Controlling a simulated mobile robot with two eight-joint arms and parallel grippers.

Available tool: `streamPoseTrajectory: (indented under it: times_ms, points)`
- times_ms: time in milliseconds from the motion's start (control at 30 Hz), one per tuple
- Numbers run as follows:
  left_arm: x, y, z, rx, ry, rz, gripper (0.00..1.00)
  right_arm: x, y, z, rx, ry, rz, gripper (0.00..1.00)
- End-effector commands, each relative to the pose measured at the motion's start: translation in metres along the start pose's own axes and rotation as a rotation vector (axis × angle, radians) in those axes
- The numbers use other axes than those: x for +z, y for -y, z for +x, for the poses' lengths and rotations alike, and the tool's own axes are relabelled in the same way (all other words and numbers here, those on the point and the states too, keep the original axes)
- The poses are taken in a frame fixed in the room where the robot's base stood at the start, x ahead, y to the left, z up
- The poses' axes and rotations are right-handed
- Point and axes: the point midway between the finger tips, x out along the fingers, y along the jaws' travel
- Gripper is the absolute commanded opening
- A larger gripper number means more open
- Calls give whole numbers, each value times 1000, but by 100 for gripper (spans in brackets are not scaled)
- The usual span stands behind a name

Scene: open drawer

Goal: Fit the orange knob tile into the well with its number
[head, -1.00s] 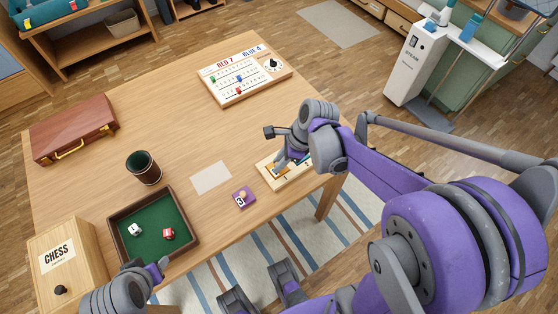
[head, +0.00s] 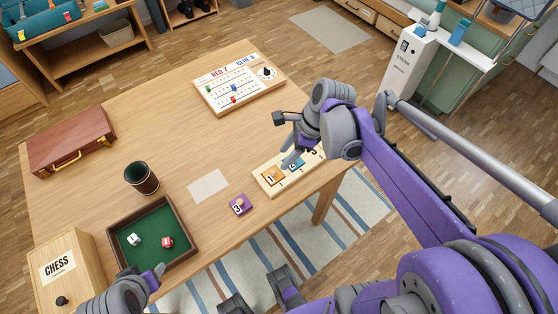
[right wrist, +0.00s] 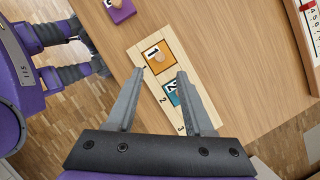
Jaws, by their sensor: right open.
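The orange knob tile (head: 274,175), marked 1, lies at the near left end of the pale board (head: 262,182). In the right wrist view the orange tile (right wrist: 150,47) lines up with the place beside the printed 1; I cannot tell if it is fully flush. A teal tile (right wrist: 171,97) marked 2 lies beside it on the board. My right gripper (head: 290,157) is open and empty, above the board, its fingertips (right wrist: 160,74) apart from the orange tile. A purple knob tile (head: 240,204) lies on the table left of the board. My left gripper (head: 157,271) is low at the left, fingers unclear.
A green dice tray (head: 195,226), a dark cup (head: 141,178), a chess box (head: 60,260) and a brown case (head: 70,140) stand at the left. A scoreboard (head: 238,83) lies behind. A blank card (head: 208,186) lies mid-table; the middle is otherwise clear.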

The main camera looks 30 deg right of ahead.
Motion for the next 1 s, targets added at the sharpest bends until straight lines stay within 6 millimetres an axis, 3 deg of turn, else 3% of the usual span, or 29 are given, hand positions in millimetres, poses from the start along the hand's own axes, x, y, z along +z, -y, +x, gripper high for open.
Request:
streamPoseTrajectory:
  times_ms: [200,367,467,600,800,900,1000]
  points:
    - [-2,0,-4,0,-2,0,52,0,0,-29,0,0,0,52]
    - [-3,0,-4,0,-2,0,52,4,-13,-28,-14,-28,-152,52]
    - [-3,0,-4,0,-2,0,52,7,-34,-18,-37,-86,-444,52]
    - [-3,0,-4,0,-2,0,52,7,-69,-1,-66,-207,-1016,52]
    - [-3,0,-4,0,-2,0,52,2,-102,17,-67,-386,-1746,52]
    - [-3,0,-4,0,-2,0,52,1,-111,22,-59,-450,-1974,52]
    - [-3,0,-4,0,-2,0,52,0,-115,25,-53,-487,-2096,52]
